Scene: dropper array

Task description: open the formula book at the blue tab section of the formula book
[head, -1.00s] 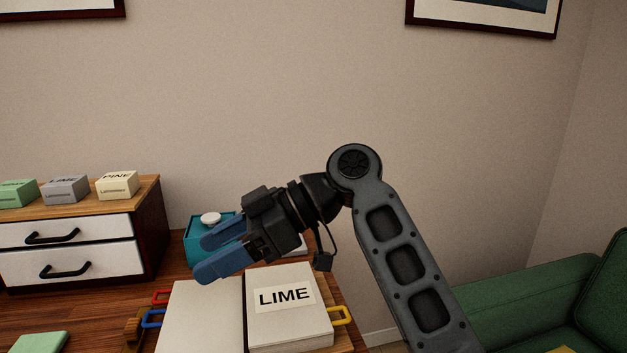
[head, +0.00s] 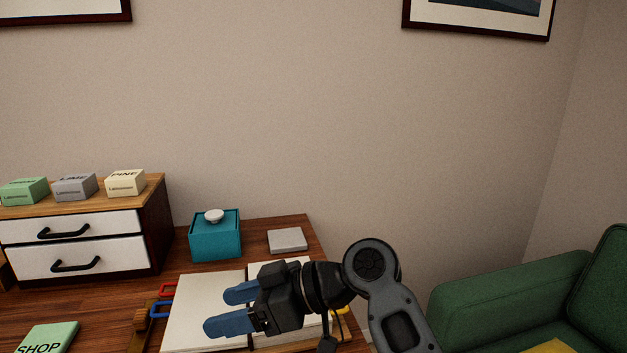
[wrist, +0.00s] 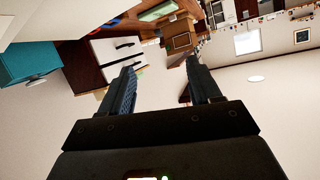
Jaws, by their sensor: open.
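The formula book (head: 203,300) lies open on the desk, its left page blank. The blue tab (head: 159,310) sticks out at its left edge, just in front of the red tab (head: 167,290). The yellow tab (head: 343,311) is at its right edge, partly hidden by my arm. My gripper (head: 223,309) is open and empty above the book, fingers pointing left. It hides much of the right page, including any label there. In the wrist view my gripper (wrist: 160,68) also shows its fingers apart with nothing between them.
A teal box (head: 215,239) with a white knob and a grey pad (head: 287,239) stand behind the book. A drawer cabinet (head: 80,235) with small boxes is at the left. A green SHOP book (head: 50,336) lies at front left. A green sofa (head: 510,290) is at the right.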

